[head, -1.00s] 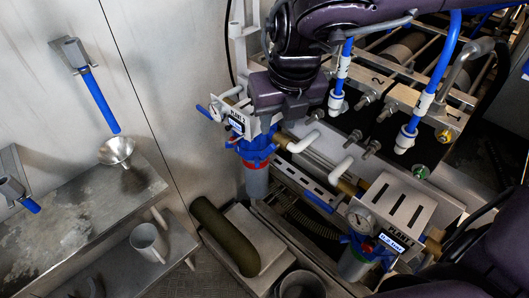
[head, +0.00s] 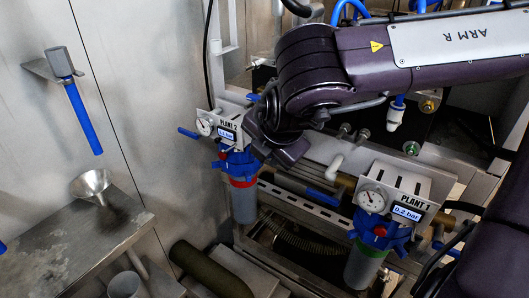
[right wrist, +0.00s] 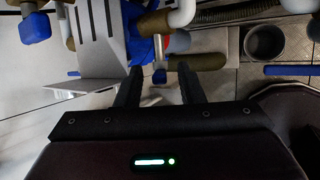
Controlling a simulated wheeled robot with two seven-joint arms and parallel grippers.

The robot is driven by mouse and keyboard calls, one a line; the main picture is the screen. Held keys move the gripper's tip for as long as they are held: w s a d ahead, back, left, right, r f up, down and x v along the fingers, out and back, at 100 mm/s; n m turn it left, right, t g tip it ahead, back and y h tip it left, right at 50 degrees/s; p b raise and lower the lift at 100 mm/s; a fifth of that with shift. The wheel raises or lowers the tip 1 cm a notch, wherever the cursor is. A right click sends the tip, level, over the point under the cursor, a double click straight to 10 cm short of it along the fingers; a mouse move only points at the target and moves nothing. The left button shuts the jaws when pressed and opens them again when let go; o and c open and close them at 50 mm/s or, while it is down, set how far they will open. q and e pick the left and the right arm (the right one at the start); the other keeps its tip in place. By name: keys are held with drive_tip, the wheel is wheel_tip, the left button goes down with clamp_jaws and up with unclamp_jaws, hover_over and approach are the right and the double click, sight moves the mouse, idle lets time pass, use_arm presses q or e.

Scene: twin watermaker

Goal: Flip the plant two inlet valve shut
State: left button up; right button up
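The plant two panel (head: 228,128), labelled PLANT 2 with a gauge and small display, stands above a blue filter head (head: 240,163) with a red ring. A blue lever (head: 188,133) sticks out at the panel's left. Another small blue part (head: 254,98) shows behind the panel; I cannot tell which one is the inlet valve handle. My right gripper hand is right beside the panel in the head view, its fingertips hidden there. In the right wrist view my right gripper (right wrist: 160,88) has its fingers apart, with a small blue end (right wrist: 160,76) between them; contact is unclear. My left gripper is out of view.
The plant one panel (head: 395,197) stands right, with a blue lever (head: 322,197) at its left. White pipe elbows and a metal frame crowd the space. A funnel (head: 91,184) sits on the steel shelf (head: 60,250). An olive cylinder (head: 205,272) lies low.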

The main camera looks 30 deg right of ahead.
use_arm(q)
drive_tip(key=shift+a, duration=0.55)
use_arm(e)
drive_tip(key=shift+x, duration=0.8)
clamp_jaws()
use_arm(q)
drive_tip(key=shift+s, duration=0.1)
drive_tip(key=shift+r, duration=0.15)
use_arm(e)
drive_tip(key=shift+a+r, duration=0.1)
drive_tip(key=shift+w+a+r+n+g+h+p, duration=0.15)
drive_tip(key=shift+w+n+g+h+p, duration=0.3)
drive_tip(key=shift+g, duration=0.45)
drive_tip(key=shift+w+g+p, duration=0.1)
drive_tip(key=shift+g+p, duration=0.45)
drive_tip(key=shift+g, duration=0.05)
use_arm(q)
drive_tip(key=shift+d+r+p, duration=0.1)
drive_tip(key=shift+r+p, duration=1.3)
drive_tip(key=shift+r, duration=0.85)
use_arm(e)
drive_tip(key=shift+w+a+n+g+h, duration=0.1)
drive_tip(key=shift+w+n+g+h, duration=0.15)
drive_tip(key=shift+g, duration=0.3)
drive_tip(key=shift+w+a+g+h, duration=0.1)
drive_tip(key=shift+g+h, duration=0.2)
drive_tip(key=shift+g, duration=0.25)
